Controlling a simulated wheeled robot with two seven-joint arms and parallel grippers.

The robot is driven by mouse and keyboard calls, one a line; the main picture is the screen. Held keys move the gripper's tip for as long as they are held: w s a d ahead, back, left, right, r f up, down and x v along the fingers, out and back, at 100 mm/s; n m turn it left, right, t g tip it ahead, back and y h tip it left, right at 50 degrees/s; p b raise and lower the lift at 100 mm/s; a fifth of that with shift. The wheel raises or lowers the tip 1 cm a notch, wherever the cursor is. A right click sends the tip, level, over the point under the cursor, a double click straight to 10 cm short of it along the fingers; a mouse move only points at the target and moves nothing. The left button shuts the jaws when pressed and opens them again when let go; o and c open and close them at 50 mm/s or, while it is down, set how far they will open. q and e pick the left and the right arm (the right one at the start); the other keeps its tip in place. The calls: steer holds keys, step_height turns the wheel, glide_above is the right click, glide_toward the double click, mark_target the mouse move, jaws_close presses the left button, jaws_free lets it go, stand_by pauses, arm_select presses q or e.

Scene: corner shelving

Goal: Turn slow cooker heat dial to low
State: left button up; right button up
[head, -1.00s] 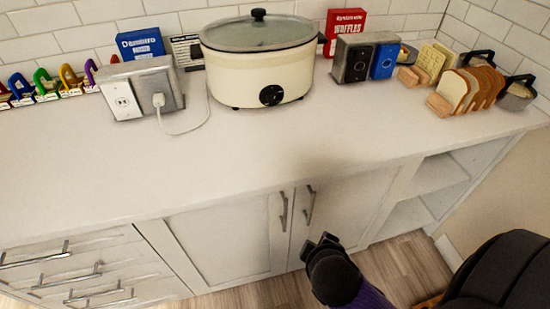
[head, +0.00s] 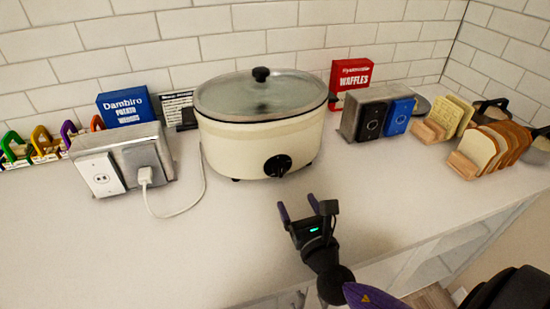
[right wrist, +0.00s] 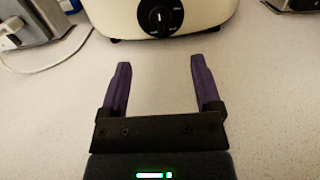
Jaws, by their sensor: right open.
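The cream oval slow cooker (head: 235,150) with a glass lid and black knob stands at the back of the counter. Its black heat dial (head: 277,166) is on the front; the right wrist view shows the dial (right wrist: 160,16) at the top, with a white mark pointing roughly upward. The small lettering around it is too blurred to read. My right gripper (head: 298,212) is open and empty over the counter, in front of and apart from the dial. In the right wrist view its purple fingers (right wrist: 160,82) point toward the cooker. My left gripper is not in view.
A metal outlet box (head: 125,160) with a plugged-in white cord (head: 185,209) stands left of the cooker. Blue and red food boxes stand behind. A metal box (head: 365,121) and bread in wooden holders (head: 490,147) stand right. The counter (head: 90,260) in front is clear.

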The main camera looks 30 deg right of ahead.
mark_target(281, 171)
steer(key=b+x, duration=0.1)
steer(key=x, duration=0.9)
steer(key=shift+a, duration=0.1)
steer(key=shift+s, duration=0.1)
jaws_close()
